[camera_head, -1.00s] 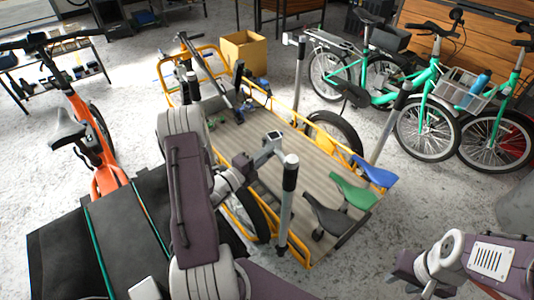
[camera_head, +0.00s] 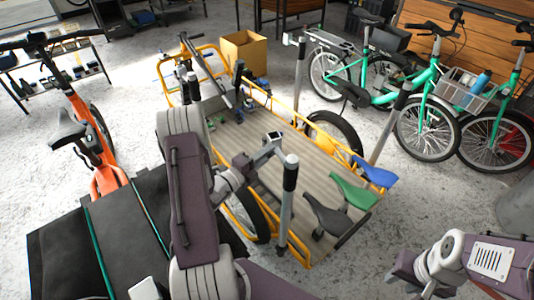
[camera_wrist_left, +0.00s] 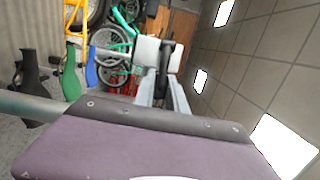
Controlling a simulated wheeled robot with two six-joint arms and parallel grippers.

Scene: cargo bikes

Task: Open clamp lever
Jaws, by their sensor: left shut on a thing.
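A grey stand post (camera_head: 286,205) with a black top rises at the near side of the yellow-framed cargo bike (camera_head: 306,262). My left gripper (camera_head: 272,141) is just above and left of the post's top in the head view. In the left wrist view my left gripper (camera_wrist_left: 162,57) has its two pale pads close around a small dark part, which looks like the clamp lever (camera_wrist_left: 166,52). The pads hide most of it, so its angle is unclear. My right gripper (camera_head: 402,272) is low at the right, apart from the bike, its jaws not clear.
Black, green (camera_head: 352,190) and blue (camera_head: 374,172) saddles stand at the deck's near right corner. Another grey post (camera_head: 386,130) rises behind them. A cardboard box (camera_head: 243,51) and an orange bike (camera_head: 85,135) stand further off. Green bikes (camera_head: 425,120) fill the right back.

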